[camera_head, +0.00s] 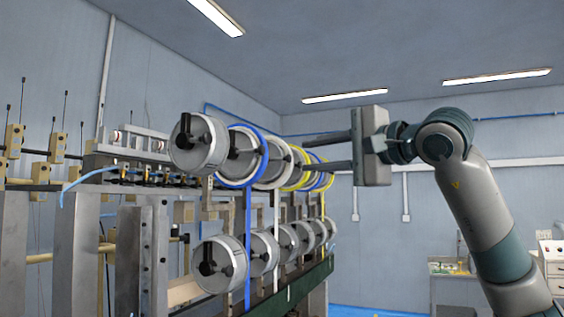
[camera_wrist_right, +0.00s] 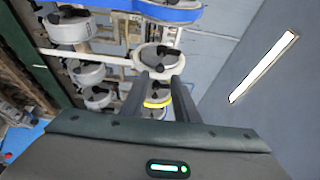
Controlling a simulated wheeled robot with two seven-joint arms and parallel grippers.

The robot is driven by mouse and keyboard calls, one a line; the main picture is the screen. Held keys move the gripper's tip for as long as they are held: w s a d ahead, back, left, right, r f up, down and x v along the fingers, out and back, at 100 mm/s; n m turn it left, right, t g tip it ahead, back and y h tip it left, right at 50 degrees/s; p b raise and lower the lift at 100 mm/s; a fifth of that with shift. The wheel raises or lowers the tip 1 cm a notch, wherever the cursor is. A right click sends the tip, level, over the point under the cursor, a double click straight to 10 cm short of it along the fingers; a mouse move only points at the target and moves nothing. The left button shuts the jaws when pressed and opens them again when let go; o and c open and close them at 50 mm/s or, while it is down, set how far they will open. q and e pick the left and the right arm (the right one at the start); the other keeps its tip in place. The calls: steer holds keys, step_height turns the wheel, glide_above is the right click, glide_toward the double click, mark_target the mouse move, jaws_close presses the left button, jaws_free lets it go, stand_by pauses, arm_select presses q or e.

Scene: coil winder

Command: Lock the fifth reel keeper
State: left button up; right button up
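The upper row of reels runs away from me. A bare grey spool (camera_head: 205,148) with an upright black keeper (camera_head: 185,130) is nearest. Behind it come a blue-rimmed reel (camera_head: 263,150), a white reel (camera_head: 278,178), and yellow and blue reels (camera_head: 302,172) partly hidden. The fifth keeper cannot be singled out with certainty. My right gripper (camera_head: 305,155) is open, its two fingers apart and pointing left at the far reels. In the wrist view, a white reel with a dark keeper (camera_wrist_right: 160,57) lies just past the fingertips, and a yellow-rimmed reel (camera_wrist_right: 157,101) shows between the fingers. My left gripper is out of view.
A lower row of grey spools (camera_head: 222,265) sits below on a green beam (camera_head: 312,279). Blue, white and yellow strips hang between the rows. The machine frame (camera_head: 150,255) stands at left. A bench with equipment is at far right.

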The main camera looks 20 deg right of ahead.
steer(key=shift+v, duration=1.2)
steer(key=shift+d, duration=0.15)
